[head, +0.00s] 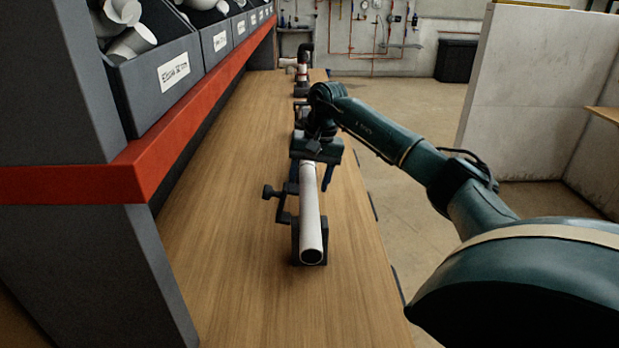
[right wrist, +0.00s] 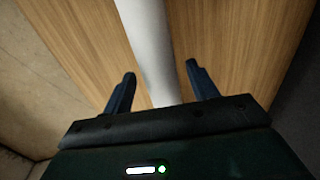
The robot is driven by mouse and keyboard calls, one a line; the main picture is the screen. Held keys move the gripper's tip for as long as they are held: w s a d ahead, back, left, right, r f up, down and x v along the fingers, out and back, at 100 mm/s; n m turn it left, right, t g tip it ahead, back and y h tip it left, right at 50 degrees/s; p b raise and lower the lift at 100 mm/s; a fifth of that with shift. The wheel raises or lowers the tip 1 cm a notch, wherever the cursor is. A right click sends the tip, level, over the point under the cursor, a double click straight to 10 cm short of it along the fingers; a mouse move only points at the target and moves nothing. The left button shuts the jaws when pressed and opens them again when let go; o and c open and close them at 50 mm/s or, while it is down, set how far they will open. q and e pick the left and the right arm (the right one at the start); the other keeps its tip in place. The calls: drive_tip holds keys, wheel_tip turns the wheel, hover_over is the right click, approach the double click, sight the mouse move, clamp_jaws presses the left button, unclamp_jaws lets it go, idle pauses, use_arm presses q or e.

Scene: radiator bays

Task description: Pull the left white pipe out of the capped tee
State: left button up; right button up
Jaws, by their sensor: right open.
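A white pipe (head: 309,220) lies along the wooden bench, its open end facing me, in a dark clamp (head: 281,202). My right gripper (head: 313,180) is over the pipe's far part, with one finger on each side. In the right wrist view the white pipe (right wrist: 152,45) runs between the two open fingers of the right gripper (right wrist: 160,85), with gaps visible on both sides. Farther along the bench is a small white fitting with a red band and dark parts (head: 302,72); I cannot tell whether it is the capped tee. My left gripper is out of view.
A shelf with a red edge (head: 190,120) and grey bins (head: 160,75) of white fittings stands along the left of the bench (head: 235,260). A pale partition (head: 530,90) stands at right. The bench's near part is clear beside the pipe.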

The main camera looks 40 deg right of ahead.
wheel_tip(320, 180, up, 13)
drive_tip(key=s+d, duration=0.1)
drive_tip(key=d, duration=0.1)
drive_tip(key=shift+s, duration=0.3)
drive_tip(key=shift+s+f, duration=0.1)
idle(0.6)
